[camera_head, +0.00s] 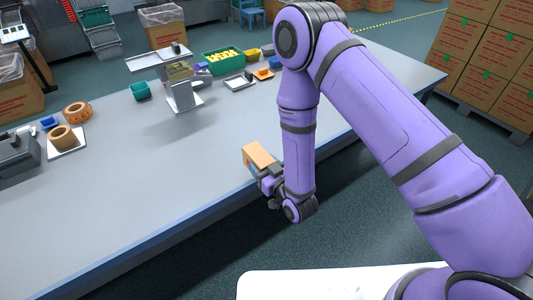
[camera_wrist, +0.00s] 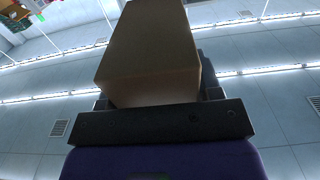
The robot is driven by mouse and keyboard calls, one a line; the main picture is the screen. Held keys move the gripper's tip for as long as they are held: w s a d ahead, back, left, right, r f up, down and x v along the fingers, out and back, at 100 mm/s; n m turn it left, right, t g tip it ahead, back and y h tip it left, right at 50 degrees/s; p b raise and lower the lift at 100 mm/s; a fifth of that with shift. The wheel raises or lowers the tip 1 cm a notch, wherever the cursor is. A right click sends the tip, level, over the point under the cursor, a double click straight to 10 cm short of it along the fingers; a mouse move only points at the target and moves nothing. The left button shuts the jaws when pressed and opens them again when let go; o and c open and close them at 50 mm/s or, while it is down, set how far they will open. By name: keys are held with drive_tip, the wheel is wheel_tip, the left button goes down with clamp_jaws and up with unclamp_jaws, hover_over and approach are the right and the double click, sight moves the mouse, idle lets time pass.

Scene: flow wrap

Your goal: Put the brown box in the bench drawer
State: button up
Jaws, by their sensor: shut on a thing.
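The brown box (camera_head: 259,154) is at the front edge of the grey bench in the head view, in my gripper (camera_head: 268,176). In the wrist view the box (camera_wrist: 150,50) fills the upper middle, with the dark gripper body (camera_wrist: 160,124) below it. My gripper is shut on the box; the fingers are mostly hidden behind it. Whether the box touches the bench top cannot be told. The bench (camera_head: 110,200) shows its top and front edge. I see no drawer in either view.
On the bench stand a metal stand (camera_head: 180,85), a green crate (camera_head: 222,61) with yellow items, a teal bin (camera_head: 141,90) and tape rolls (camera_head: 62,137). The middle of the bench top is clear. Stacked cartons (camera_head: 480,60) stand at the back right.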

drive_tip(key=w, duration=0.3)
drive_tip(key=w+d, duration=0.1)
drive_tip(key=w, duration=0.2)
drive_tip(key=w+f, duration=0.1)
drive_tip(key=w, duration=0.2)
drive_tip(key=shift+w+d, duration=0.25)
drive_tip(key=shift+w, duration=0.1)
drive_tip(key=shift+f, duration=1.65)
drive_tip(key=shift+f, duration=0.1)
drive_tip(key=o, duration=1.1)
drive_tip(key=shift+o, duration=0.2)
drive_tip(key=shift+s+d, duration=0.1)
drive_tip(key=shift+s, duration=0.1)
drive_tip(key=v, duration=1.1)
drive_tip(key=shift+s+d, duration=0.2)
